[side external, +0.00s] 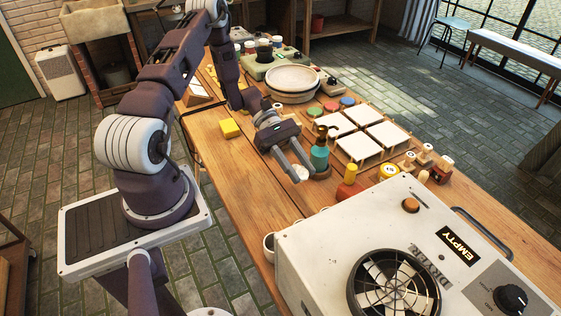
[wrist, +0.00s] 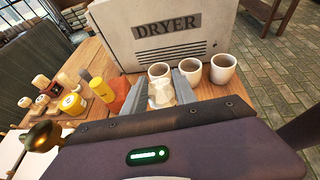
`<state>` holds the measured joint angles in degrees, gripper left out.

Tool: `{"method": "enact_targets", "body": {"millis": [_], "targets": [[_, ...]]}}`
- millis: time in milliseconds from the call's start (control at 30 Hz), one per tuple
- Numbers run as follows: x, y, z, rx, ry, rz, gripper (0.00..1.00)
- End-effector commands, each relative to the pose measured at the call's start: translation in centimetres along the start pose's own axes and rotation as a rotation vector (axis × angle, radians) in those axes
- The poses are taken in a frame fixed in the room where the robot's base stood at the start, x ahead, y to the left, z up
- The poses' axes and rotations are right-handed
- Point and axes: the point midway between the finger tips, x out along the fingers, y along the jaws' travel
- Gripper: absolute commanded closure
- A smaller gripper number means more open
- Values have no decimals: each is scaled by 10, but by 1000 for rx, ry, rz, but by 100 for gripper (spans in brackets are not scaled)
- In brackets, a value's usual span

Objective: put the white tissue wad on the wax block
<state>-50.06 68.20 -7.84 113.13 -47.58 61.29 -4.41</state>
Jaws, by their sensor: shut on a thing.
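My gripper (side external: 300,173) reaches down over the table's near middle, beside the teal pump bottle. It is shut on the white tissue wad (side external: 301,171), which shows between the fingertips. In the wrist view the crumpled pale wad (wrist: 162,94) sits between the two grey fingers of my gripper (wrist: 162,88). The wax block looks to be the yellow block (side external: 230,128) on the bare wood to the left of my gripper and farther back. The yellow block is apart from the wad, with nothing on top of it. I cannot tell whether the wad touches the table.
The teal pump bottle (side external: 320,152) stands close to the right of my fingers. Cups (wrist: 222,68) stand before the dryer. The wood around the yellow block is clear.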

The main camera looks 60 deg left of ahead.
Motion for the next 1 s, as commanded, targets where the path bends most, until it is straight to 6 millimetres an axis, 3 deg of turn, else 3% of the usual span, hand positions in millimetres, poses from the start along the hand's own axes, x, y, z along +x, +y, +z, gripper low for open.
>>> {"method": "enact_targets", "body": {"millis": [167, 333, 467, 600, 767, 867, 1000], "targets": [[4, -57, -11, 116, 1, -283, 100], [-18, -127, -36, 272, 2, -662, 100], [-58, -172, -62, 403, 1, -981, 100], [-119, -200, -91, 548, 1, -1331, 100], [-201, -202, -119, 715, 0, -1732, 100], [-253, -185, -131, 820, 1, -1983, 100], [-320, -140, -140, 967, 1, -2335, 100]]}}
